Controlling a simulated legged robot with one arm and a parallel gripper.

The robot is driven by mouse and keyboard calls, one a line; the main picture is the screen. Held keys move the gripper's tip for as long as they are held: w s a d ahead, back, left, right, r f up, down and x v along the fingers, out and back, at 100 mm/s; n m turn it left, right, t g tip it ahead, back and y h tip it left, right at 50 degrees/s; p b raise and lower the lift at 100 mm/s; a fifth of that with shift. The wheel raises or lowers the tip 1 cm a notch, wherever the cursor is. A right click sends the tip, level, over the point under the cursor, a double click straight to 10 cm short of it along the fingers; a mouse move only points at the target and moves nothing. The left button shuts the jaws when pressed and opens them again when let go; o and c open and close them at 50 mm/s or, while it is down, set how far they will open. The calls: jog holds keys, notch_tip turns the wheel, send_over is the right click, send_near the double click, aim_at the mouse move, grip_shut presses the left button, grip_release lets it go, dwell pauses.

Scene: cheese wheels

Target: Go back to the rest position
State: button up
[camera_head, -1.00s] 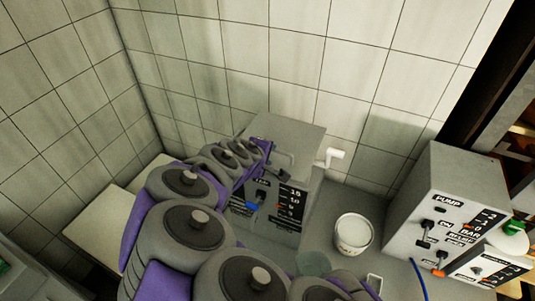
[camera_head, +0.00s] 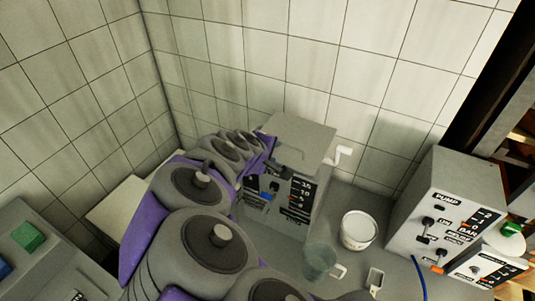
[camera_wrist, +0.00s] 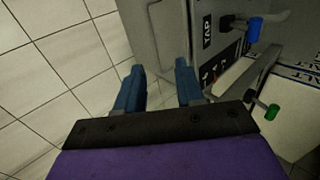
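My gripper (camera_wrist: 158,88) shows in the wrist view with its two blue fingers apart and nothing between them. It points at the grey side of a machine, beside a panel with a blue-handled tap (camera_wrist: 254,28). In the head view my purple and grey arm reaches up to the grey tap machine (camera_head: 300,145) in the corner. The gripper's fingers are hidden there behind my arm.
A white tub (camera_head: 358,232) and a clear beaker (camera_head: 319,262) stand on the grey counter, right of my arm. The pump box (camera_head: 450,205) stands farther right. A console with a green button (camera_head: 28,237) is at lower left. Tiled walls (camera_head: 260,60) close the back and left.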

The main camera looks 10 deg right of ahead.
jog(key=s+d+f+m+g+y+b, duration=0.1)
jog(key=s+d+m+g, duration=0.2)
jog(key=s+d+m, duration=0.35)
jog(key=s+d+f+m+g+y+b, duration=0.1)
jog(key=s+d+m+g, duration=0.25)
jog(key=s, duration=0.65)
jog(key=s+a+g+y, duration=0.2)
jog(key=s, duration=0.7)
jog(key=s+a+m+g+y, duration=0.1)
jog(key=s+a, duration=0.1)
jog(key=s, duration=0.8)
jog(key=shift+s+g+y, duration=0.15)
jog(key=shift+g+y, duration=0.2)
jog(key=shift+y, duration=0.05)
jog(key=shift+f, duration=0.1)
